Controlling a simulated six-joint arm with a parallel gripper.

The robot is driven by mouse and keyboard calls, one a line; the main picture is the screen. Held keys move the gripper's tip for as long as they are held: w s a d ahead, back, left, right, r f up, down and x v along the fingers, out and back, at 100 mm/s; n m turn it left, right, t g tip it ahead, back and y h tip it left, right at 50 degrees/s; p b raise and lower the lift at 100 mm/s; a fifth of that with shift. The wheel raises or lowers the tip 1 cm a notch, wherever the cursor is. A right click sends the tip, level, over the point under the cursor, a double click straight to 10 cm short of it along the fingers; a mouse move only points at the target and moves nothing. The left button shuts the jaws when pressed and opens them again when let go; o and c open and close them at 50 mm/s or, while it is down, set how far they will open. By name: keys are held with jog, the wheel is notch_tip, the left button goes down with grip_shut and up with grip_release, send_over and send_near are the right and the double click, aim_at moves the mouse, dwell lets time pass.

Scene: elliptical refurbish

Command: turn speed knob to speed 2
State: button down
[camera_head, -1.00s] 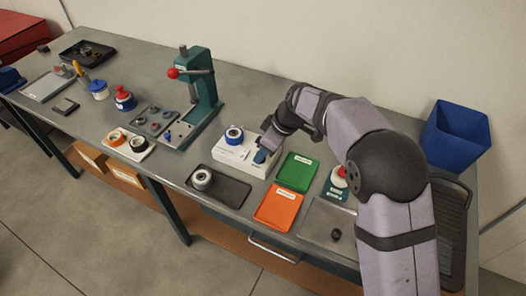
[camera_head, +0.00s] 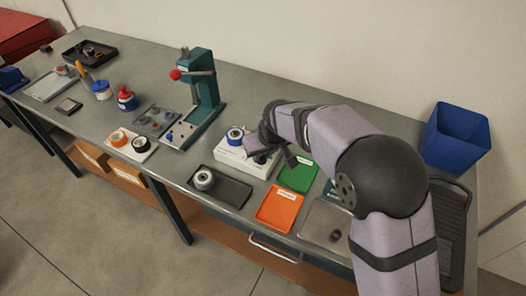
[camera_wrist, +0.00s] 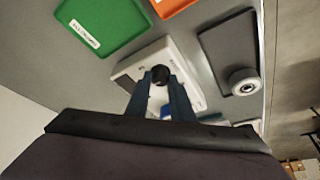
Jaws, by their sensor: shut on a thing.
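The white box-shaped device (camera_head: 232,158) stands on the bench with a blue and white round part (camera_head: 235,134) on its top left. The device also shows in the wrist view (camera_wrist: 128,70). Its black round knob (camera_wrist: 160,74) sits between the tips of my gripper (camera_wrist: 160,83), which is shut on it. The knob's pointer and speed marks cannot be read.
A green tray (camera_head: 298,174) and an orange tray (camera_head: 279,208) lie right of the device. A dark tray (camera_head: 232,189) with a white and grey ring part (camera_head: 204,179) lies in front. The green press (camera_head: 203,88) stands to the left, a blue bin (camera_head: 455,142) to the right.

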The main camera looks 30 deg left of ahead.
jog(key=shift+m, duration=0.5)
jog(key=c, duration=1.6)
grip_release()
jog(key=shift+o, duration=0.2)
jog(key=b+v, duration=0.2)
jog(key=v, duration=0.5)
jog(key=shift+s+r, duration=0.15)
